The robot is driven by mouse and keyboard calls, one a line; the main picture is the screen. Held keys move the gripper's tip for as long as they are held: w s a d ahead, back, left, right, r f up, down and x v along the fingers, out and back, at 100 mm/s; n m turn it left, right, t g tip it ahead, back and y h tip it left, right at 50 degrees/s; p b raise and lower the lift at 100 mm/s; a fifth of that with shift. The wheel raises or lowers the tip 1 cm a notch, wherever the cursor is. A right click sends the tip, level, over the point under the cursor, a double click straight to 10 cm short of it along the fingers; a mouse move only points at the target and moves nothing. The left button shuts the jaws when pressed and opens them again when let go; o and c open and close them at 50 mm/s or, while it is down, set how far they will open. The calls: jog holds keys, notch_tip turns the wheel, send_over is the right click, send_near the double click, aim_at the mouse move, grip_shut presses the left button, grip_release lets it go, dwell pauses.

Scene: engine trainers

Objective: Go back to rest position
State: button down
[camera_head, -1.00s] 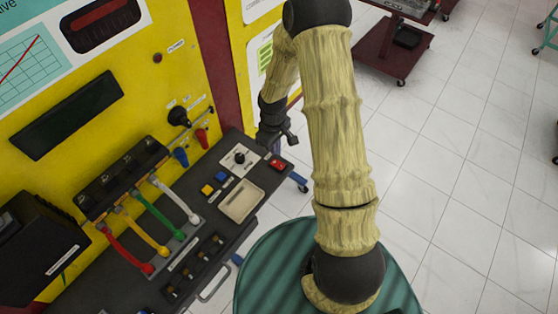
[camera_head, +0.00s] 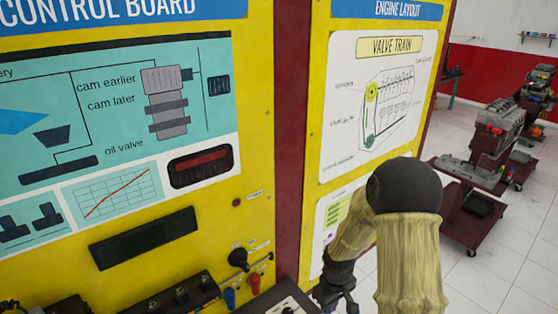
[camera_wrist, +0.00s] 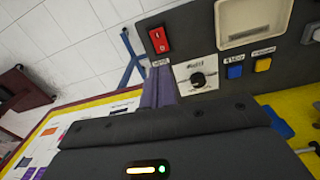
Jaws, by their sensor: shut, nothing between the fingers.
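My gripper (camera_head: 343,298) is at the lower middle of the head view, beside the right end of the dark console (camera_head: 280,300). The tan, bark-like covering on my arm rises at the lower right. In the wrist view, the narrow fingers (camera_wrist: 160,86) are together with nothing visible between them. They point toward the console face, near a red rocker switch (camera_wrist: 159,40) and a black rotary knob (camera_wrist: 197,79). Whether the fingers touch the console cannot be told.
The yellow control board (camera_head: 262,180) and valve train poster (camera_head: 375,100) stand close behind my arm. Engine carts (camera_head: 480,170) stand at the far right. White tiled floor (camera_head: 500,255) is open at the right. The wrist view shows a blue button (camera_wrist: 235,71) and a yellow button (camera_wrist: 263,65).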

jog(key=s+r+m+t+b, duration=0.2)
jog(key=s+r+m, duration=0.4)
jog(key=s+r, duration=0.6)
jog(key=shift+s+r, duration=0.35)
jog(key=shift+s, duration=0.3)
